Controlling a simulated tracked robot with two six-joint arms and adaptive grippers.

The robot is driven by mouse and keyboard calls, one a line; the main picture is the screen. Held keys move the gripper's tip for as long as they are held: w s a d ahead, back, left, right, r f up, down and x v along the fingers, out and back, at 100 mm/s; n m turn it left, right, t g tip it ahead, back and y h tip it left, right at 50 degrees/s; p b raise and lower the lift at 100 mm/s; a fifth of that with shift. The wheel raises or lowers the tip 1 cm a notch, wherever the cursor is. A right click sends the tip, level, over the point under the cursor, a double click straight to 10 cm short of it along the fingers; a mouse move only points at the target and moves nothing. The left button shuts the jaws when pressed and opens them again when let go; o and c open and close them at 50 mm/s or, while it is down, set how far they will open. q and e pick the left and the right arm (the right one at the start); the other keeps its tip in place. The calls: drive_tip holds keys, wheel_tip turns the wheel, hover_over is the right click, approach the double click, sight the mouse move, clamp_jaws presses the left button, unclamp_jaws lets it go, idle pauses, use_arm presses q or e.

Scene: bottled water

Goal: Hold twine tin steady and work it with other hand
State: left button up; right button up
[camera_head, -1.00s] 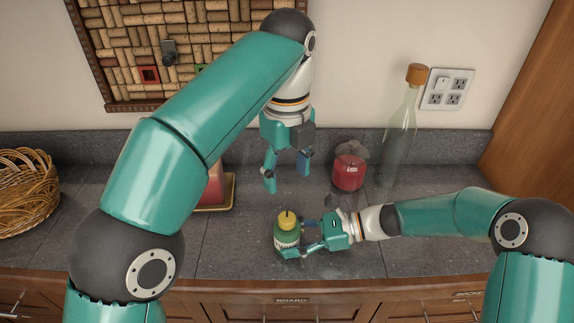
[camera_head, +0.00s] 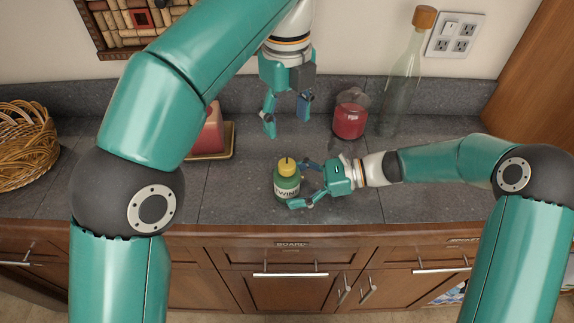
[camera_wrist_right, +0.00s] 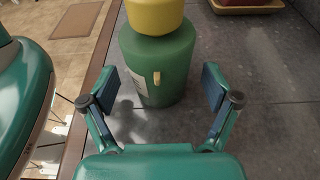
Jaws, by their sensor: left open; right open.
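The twine tin (camera_head: 287,187) is a green container with a yellow top and a pale label. It stands upright on the grey counter near its front edge. In the right wrist view the tin (camera_wrist_right: 158,65) is straight ahead, with its label partly showing at the left. My right gripper (camera_head: 302,183) is open, coming from the right, its fingers at either side of the tin's near face. The right wrist view shows gaps between both fingers (camera_wrist_right: 162,88) and the tin. My left gripper (camera_head: 286,122) is open and empty, pointing down above and behind the tin.
A red jar (camera_head: 350,118) and a tall clear bottle (camera_head: 400,100) with a cork stand at the back right. A red block on a tray (camera_head: 228,150) is left of the tin. A wicker basket (camera_head: 25,145) is at the far left. Counter behind the tin is bare.

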drive_tip(key=v, duration=1.1)
drive_tip(key=shift+d, duration=0.2)
